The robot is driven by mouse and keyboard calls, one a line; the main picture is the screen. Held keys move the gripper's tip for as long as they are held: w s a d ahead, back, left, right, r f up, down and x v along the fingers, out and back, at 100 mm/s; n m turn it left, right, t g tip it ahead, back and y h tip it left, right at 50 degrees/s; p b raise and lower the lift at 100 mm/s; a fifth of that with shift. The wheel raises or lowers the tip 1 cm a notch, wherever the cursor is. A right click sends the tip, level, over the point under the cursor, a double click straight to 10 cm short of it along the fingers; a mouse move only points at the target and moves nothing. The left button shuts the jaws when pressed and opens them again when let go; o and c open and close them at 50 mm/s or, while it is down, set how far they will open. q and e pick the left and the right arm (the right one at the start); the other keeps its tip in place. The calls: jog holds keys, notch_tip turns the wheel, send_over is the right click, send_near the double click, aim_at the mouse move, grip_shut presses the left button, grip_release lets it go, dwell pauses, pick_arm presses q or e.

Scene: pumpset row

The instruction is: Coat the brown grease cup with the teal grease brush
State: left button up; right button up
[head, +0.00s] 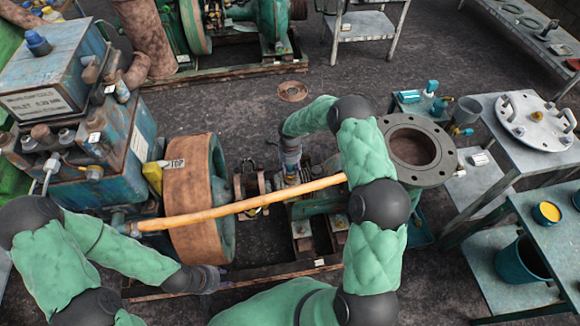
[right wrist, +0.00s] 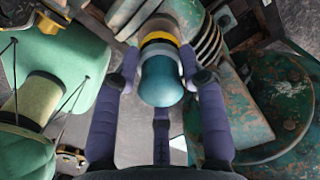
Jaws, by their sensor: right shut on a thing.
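My right gripper (right wrist: 163,78) has its purple fingers closed around a teal rounded handle (right wrist: 162,82) with dark and yellow bands, which I take to be the grease brush. Its far end points away from the wrist, and I cannot make out the bristles. In the head view the right gripper (head: 291,165) hangs over the middle of the pump row, by the shaft and bearing. I cannot pick out the brown grease cup for certain among the brown parts there. My left gripper (head: 213,277) is low beside the brown flywheel; its finger opening is too small to judge.
A long orange-yellow bar (head: 240,205) crosses in front of the brown flywheel (head: 190,195). A large grey flange (head: 417,150) stands right of my right gripper. A yellow-filled pot (head: 547,212) sits on the right-hand table. Dark floor lies behind the row.

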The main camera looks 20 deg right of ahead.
jog(key=shift+f, duration=0.5)
dwell(1.3)
jog(key=shift+w+a, duration=0.2)
jog(key=shift+a, duration=0.7)
jog(key=shift+s+d, duration=0.3)
jog(key=shift+d, duration=0.6)
jog(key=shift+s+d, duration=0.25)
jog(key=shift+d, duration=0.65)
jog(key=shift+a, duration=0.1)
